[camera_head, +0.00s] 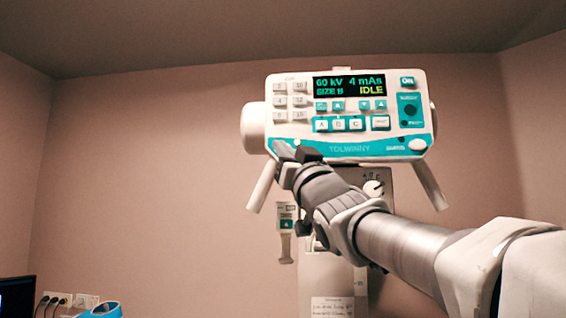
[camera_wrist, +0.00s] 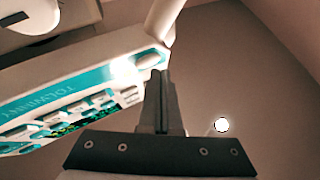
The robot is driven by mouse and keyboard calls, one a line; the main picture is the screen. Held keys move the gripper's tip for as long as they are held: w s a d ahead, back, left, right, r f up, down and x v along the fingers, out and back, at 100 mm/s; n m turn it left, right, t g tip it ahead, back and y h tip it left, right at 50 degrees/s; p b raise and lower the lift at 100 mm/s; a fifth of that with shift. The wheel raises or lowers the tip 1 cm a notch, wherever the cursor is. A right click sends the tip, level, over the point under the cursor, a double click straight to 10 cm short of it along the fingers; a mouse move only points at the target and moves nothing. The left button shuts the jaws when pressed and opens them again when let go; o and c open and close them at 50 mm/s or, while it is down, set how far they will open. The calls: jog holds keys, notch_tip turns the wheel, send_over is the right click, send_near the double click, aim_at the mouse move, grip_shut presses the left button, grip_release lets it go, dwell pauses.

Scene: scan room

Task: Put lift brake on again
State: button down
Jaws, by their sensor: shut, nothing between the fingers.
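The white and teal control unit (camera_head: 350,147) hangs high in the head view, its display reading 60 kV, 4 mAs, SIZE B and IDLE. A white oval button (camera_head: 417,146) sits at its lower right corner. No part is clearly labelled as the lift brake. A dial-like knob (camera_head: 373,188) is on the column below the unit. My gripper (camera_head: 277,147) is shut and empty, overlapping the unit's lower left corner. In the wrist view, my closed fingers (camera_wrist: 159,76) end close to a white rounded part (camera_wrist: 149,59) at the panel's edge; I cannot tell whether they touch.
White handles slant down at the unit's left (camera_head: 262,186) and right (camera_head: 429,185). A small handset with a teal label (camera_head: 286,218) hangs beside the column (camera_head: 318,275). Wall sockets (camera_head: 58,298) and a dark screen (camera_head: 16,296) are at lower left. The left wall area is clear.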

jog(key=shift+w+d, duration=0.1)
jog(key=shift+w, duration=0.45)
dwell(0.6)
jog(key=shift+s, duration=0.1)
jog(key=shift+s+b, duration=0.4)
jog(key=shift+s, duration=0.3)
jog(key=shift+s, duration=0.1)
jog(key=s, duration=0.1)
jog(key=s+b, duration=0.1)
jog(key=s, duration=0.1)
jog(key=s+b, duration=0.1)
jog(key=shift+s+a, duration=0.4)
dwell(0.8)
